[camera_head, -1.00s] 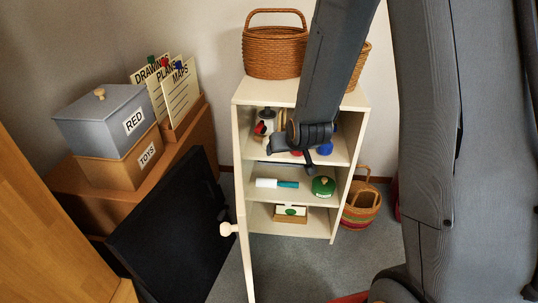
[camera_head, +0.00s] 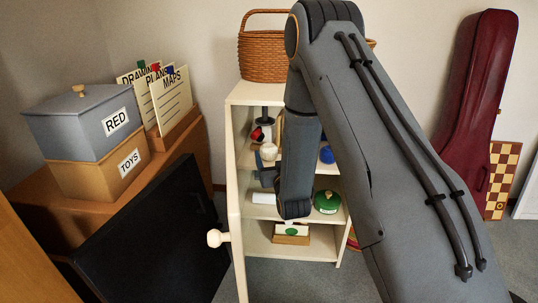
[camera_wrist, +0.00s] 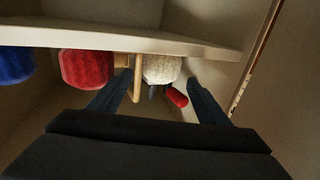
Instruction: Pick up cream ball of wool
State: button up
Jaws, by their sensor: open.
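The cream ball of wool (camera_head: 268,152) sits at the left of the cabinet's upper shelf in the head view. It also shows in the wrist view (camera_wrist: 162,68), which appears upside down, beyond my fingertips and lined up between them. My gripper (camera_wrist: 160,82) is open and empty. In the head view, my gripper (camera_head: 267,177) is at the cabinet front, just below the cream ball and partly hidden by my arm. Whether the fingers touch the ball cannot be told.
A red ball (camera_wrist: 86,69) and a blue ball (camera_wrist: 14,64) share the shelf. A small red object (camera_wrist: 176,97) lies near the cream ball. The shelf board (camera_wrist: 120,38) is close to my fingers. The cabinet door (camera_head: 238,250) stands open; a green round object (camera_head: 327,202) lies lower.

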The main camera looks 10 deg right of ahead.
aim_at(271, 154)
jog(key=w, duration=0.1)
jog(key=w+b, duration=0.1)
jog(key=w, duration=0.3)
jog(key=shift+f, duration=0.3)
jog(key=shift+c, duration=0.3)
jog(key=c, duration=1.1)
